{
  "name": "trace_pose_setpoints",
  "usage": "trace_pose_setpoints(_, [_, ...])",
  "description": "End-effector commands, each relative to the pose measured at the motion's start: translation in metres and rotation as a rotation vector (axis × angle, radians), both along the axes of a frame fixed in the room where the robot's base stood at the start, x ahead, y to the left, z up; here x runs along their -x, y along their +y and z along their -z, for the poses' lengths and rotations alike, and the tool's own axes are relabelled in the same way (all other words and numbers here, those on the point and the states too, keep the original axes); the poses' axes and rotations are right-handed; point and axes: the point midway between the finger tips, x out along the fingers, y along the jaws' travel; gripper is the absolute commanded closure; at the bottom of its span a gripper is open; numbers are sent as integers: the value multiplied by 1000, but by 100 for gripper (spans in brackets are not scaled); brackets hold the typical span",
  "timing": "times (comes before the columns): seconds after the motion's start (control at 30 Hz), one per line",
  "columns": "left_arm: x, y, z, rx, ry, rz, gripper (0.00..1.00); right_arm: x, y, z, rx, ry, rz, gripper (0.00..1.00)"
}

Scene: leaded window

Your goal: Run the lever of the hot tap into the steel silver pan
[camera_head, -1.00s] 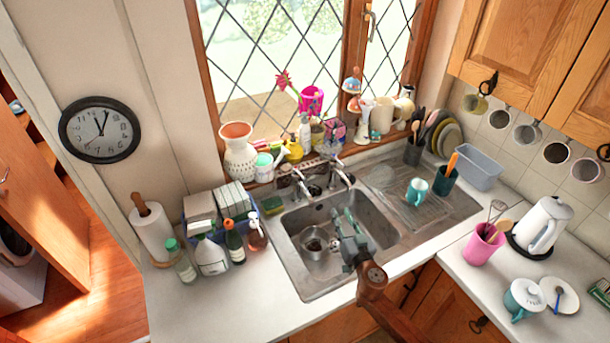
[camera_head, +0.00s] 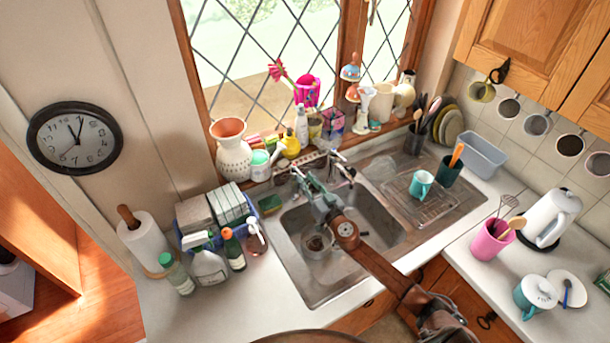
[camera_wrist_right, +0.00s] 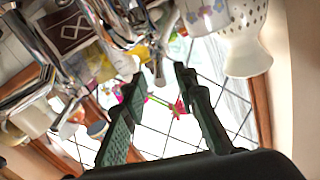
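The chrome tap set (camera_head: 338,172) stands at the back of the steel sink. Its left part is partly hidden behind my right gripper (camera_head: 308,182), and I cannot tell which lever is the hot one. The tap's chrome parts (camera_wrist_right: 95,28) fill the upper left of the right wrist view. There, my right gripper (camera_wrist_right: 158,78) has its two green-padded fingers apart, with nothing clearly held; a chrome end shows near the tips. The steel silver pan (camera_head: 316,245) sits in the sink basin, below my gripper and partly hidden by it. My left gripper is not in view.
The windowsill behind the tap is crowded, with a white vase (camera_head: 233,160) and a yellow watering can (camera_head: 290,146). Bottles (camera_head: 208,266) stand left of the sink. A teal mug (camera_head: 421,184) is on the drainer (camera_head: 395,205). The counter front-left of the sink is clear.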

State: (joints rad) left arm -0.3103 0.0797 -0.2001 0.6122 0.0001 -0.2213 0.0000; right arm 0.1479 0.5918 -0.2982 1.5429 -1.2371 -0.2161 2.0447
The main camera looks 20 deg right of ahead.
Motion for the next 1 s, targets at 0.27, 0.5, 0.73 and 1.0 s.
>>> trace_pose_setpoints(0.27, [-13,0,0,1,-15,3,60,-25,1,1,0,1,1,73])
trace_pose_setpoints(0.5, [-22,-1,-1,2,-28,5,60,-25,0,1,-1,2,3,73])
trace_pose_setpoints(0.73, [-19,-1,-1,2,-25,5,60,-25,-1,1,-1,1,4,87])
trace_pose_setpoints(1.0, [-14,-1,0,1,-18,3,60,-25,-1,1,-1,1,4,100])
